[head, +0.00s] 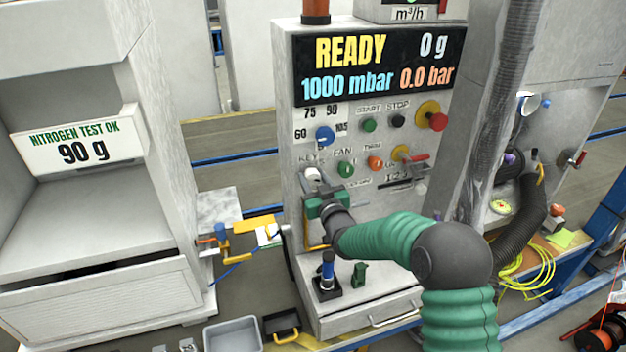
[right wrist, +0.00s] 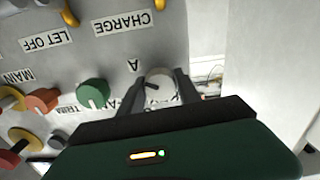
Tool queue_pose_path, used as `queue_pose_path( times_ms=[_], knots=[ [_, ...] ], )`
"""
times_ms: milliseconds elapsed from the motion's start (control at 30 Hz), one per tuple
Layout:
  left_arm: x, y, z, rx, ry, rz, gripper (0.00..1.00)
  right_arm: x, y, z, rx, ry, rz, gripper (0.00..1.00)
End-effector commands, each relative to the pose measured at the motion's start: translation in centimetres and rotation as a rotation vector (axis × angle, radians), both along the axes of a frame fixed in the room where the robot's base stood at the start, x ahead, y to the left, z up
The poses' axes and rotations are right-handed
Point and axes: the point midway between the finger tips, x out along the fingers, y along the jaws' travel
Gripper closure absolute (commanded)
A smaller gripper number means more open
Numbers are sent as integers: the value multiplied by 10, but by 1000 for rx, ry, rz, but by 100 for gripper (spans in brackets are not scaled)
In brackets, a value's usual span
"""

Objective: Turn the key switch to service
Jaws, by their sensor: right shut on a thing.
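The key switch (head: 311,173) is a small pale knob under the KEY label on the grey control panel (head: 292,240). My right gripper (head: 317,183) reaches it from below and in front, and its fingers are shut on it. In the right wrist view the key switch (right wrist: 160,79) sits between the two dark fingers of the gripper (right wrist: 160,87), with a dark mark on its face. An upside-down letter A label is beside it. The fingers and the green gripper body hide part of the lettering around the switch. My left gripper is not in view.
Close by are the blue selector knob (head: 324,136), green FAN knob (head: 345,169) and orange knob (head: 375,162). A red emergency button (head: 437,121) is at the panel's right. The display (head: 372,66) reads READY. A drawer (head: 365,308) juts out below.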

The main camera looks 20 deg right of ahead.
Motion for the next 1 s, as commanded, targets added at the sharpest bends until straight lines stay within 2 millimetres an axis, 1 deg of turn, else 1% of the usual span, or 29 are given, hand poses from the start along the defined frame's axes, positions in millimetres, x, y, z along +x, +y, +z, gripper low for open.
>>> queue_pose_path(
  times_ms=[167, 367, 800, 1000],
  knots=[
    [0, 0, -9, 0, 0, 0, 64, 0, 1, -2, -55, -3, 1, 100],
    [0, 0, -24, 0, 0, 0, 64, 0, 1, -3, -181, -9, 1, 100],
    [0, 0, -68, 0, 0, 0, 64, 0, 1, -5, -588, -22, 1, 100],
    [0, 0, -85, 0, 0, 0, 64, 0, 2, -4, -762, -28, 2, 100]
  ],
)
